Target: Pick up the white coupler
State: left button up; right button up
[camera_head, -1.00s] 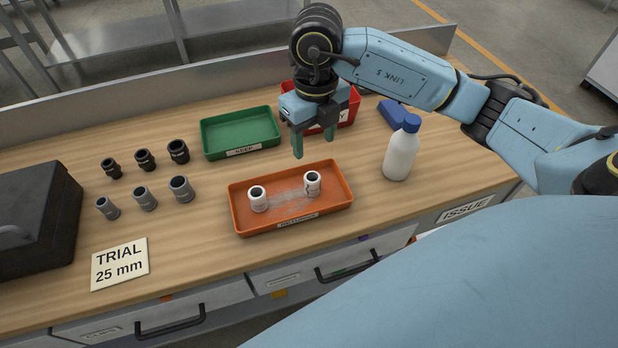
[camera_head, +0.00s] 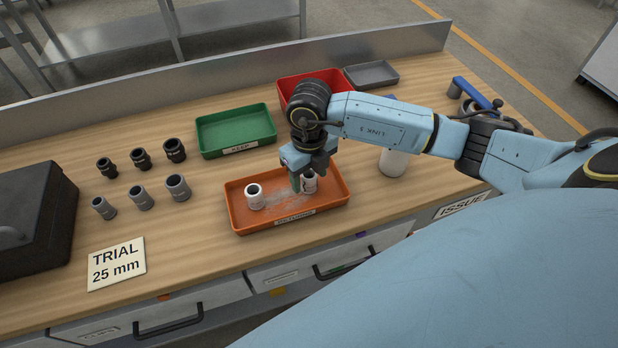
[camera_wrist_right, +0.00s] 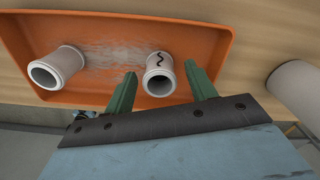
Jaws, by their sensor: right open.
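Two white couplers stand in the orange tray (camera_head: 240,218). The left coupler (camera_head: 255,198) is plain in the wrist view (camera_wrist_right: 62,66). The right coupler (camera_head: 310,184) is partly hidden by my right gripper in the head view. In the wrist view the right coupler (camera_wrist_right: 160,76) bears a dark wavy line on its side. My right gripper (camera_head: 301,186) is low over the tray. Its green fingers (camera_wrist_right: 160,72) are open, one on either side of the marked coupler, with gaps visible. My left gripper is out of view.
A green tray (camera_head: 203,146) and a red bin (camera_head: 290,88) stand behind. A white bottle (camera_head: 393,163) stands right of the orange tray, partly behind my arm. Several black and grey couplers stand left, near a dark case (camera_head: 35,220) and a "TRIAL 25 mm" card (camera_head: 116,263).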

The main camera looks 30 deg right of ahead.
aim_at(305, 174)
jog(key=c, duration=1.1)
jog(key=shift+o, duration=0.2)
jog(key=shift+r, duration=0.1)
notch_tip(305, 174, up, 10)
jog(key=shift+f, duration=0.1)
jog(key=a+r+n, duration=0.2)
jog(key=n, duration=1.5)
jog(key=w+a+r+n, duration=0.1)
jog(key=a+r+n, duration=0.1)
jog(key=n, duration=1.6)
jog(key=shift+w+a, duration=0.3)
jog(key=shift+a, duration=0.1)
